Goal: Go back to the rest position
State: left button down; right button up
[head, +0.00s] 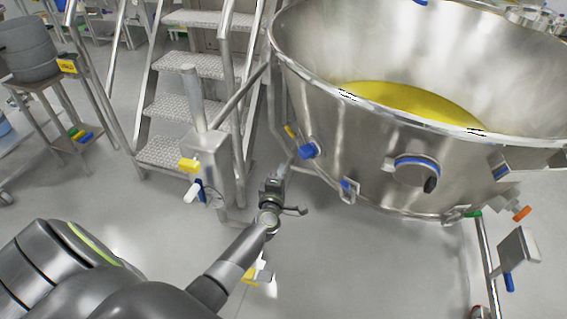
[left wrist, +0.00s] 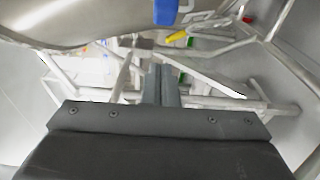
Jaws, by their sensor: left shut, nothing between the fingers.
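My left gripper (head: 286,172) reaches out over the floor in the head view, just left of the big steel bowl (head: 350,150) and right of a grey post box (head: 210,160). In the left wrist view its two fingers (left wrist: 161,84) are together with nothing between them. The bowl's underside (left wrist: 90,22) fills the top left of that view. The bowl holds yellow material (head: 415,103). My right gripper is in neither view.
Metal steps (head: 175,105) with handrails stand behind the post box. A stand with a grey drum (head: 28,48) is at the far left. Blue (head: 309,151) and yellow handles stick out near the gripper. A small panel on a pole (head: 519,249) stands at the right. Open floor (head: 370,270) lies in front.

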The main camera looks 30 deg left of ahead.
pick_arm(q)
jog(key=v, duration=0.7)
jog(key=shift+w+d+f, duration=0.15)
jog(key=shift+w+d, duration=0.05)
jog(key=shift+d, duration=0.15)
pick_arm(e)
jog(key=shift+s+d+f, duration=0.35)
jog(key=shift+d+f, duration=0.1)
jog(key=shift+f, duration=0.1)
